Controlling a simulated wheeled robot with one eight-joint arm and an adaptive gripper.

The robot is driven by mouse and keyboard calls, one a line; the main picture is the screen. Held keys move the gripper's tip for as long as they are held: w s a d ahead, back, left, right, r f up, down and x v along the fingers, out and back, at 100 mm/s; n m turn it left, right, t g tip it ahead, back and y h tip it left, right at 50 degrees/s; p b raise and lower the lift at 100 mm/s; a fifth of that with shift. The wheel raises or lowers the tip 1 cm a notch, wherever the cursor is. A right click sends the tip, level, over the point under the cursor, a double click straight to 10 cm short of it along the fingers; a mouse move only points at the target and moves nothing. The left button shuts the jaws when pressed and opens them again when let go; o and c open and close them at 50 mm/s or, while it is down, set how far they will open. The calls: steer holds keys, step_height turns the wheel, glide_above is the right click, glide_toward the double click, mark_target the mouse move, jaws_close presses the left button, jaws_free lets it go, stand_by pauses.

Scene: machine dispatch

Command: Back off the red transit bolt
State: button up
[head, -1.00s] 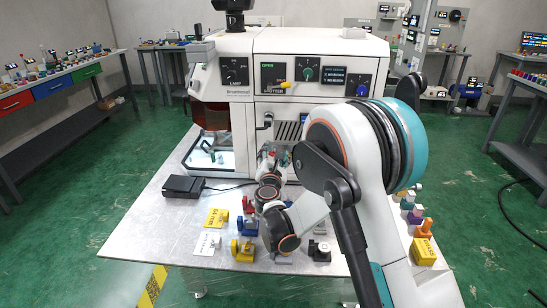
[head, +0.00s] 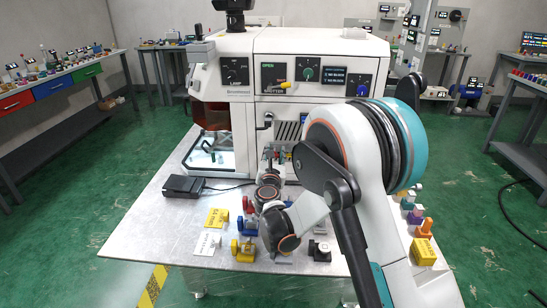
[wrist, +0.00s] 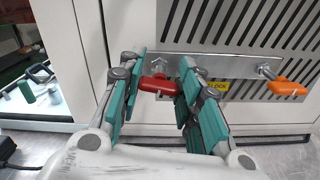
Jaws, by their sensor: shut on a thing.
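The red transit bolt (wrist: 158,85) shows in the wrist view as a red handle in front of a metal plate (wrist: 220,65) on the machine's lower front. My gripper (wrist: 160,92) has its teal finger pads on either side of the red handle and is shut on it. The bolt's shank and the exact contact at the pads are partly hidden. In the head view my gripper (head: 269,158) is low at the front of the white machine (head: 310,75), and the bolt there is too small to make out surely.
Vent slots lie above. On the table are a black pedal box (head: 184,186), a yellow tag (head: 215,217) and several coloured parts.

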steer(key=shift+n, duration=0.8)
steer(key=n, duration=0.5)
steer(key=shift+a, duration=0.1)
steer(key=n, duration=0.4)
steer(key=shift+n, duration=0.6)
